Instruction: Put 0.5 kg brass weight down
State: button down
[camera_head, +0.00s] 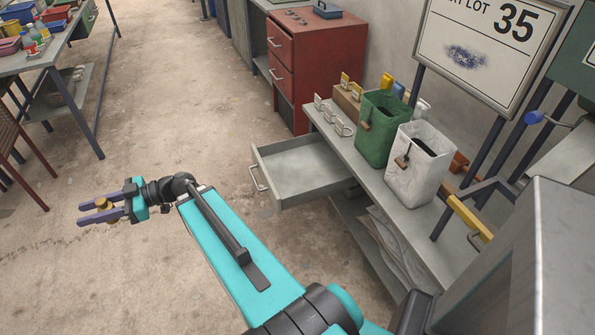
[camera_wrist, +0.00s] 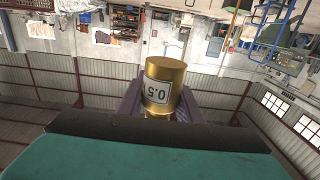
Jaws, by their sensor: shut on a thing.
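The brass weight (camera_wrist: 163,85) is a gold cylinder with a white label reading 0.5, seen close up in the wrist view. My gripper (camera_head: 101,211) is shut on it, and a small part of the weight (camera_head: 103,204) shows between the purple fingers in the head view. The gripper is out at the left over open concrete floor, with no surface directly under it. In the wrist view the fingers (camera_wrist: 163,108) flank the weight, and its lower end is partly hidden.
A grey bench (camera_head: 350,152) at right holds a green bag (camera_head: 380,135), a white bag (camera_head: 418,170) and metal hooks. Its empty-looking drawer (camera_head: 300,170) stands open. A red cabinet (camera_head: 325,60) is behind. A table (camera_head: 40,60) with coloured bins stands at upper left. The floor between is clear.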

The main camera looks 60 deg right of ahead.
jog(key=s+d+f+m+t+h+b, duration=0.1)
jog(key=d+f+m+t+h+b, duration=0.25)
jog(key=d, duration=0.75)
jog(key=s+d+f+m+t+h+b, duration=0.1)
jog(key=s+d+f+m+h+b, duration=0.15)
jog(key=d+f+h, duration=0.65)
jog(key=s+d+f+m+t+b, duration=0.1)
jog(key=d+f+m+t+b, duration=0.2)
jog(key=d, duration=1.1)
jog(key=s+d+f+m+g+h+b, duration=0.2)
jog(key=s+d+f+m+h+b, duration=0.2)
jog(key=s+d, duration=0.7)
jog(key=s+d+f+m+g+h+b, duration=0.2)
jog(key=s+d+f+m+h+b, duration=0.3)
jog(key=d, duration=1)
jog(key=s+f+h, duration=0.3)
jog(key=s+f, duration=0.2)
jog(key=s, duration=0.2)
jog(key=shift+d+f+h, duration=0.25)
jog(key=shift+f+h, duration=0.05)
jog(key=shift+h, duration=0.05)
jog(key=w+d+f+b, duration=0.1)
jog(key=w+d, duration=0.8)
jog(key=d, duration=0.3)
jog(key=shift+w+d+f+b, duration=0.25)
jog(key=shift+w+d+b, duration=0.05)
jog(key=shift+w+b, duration=0.1)
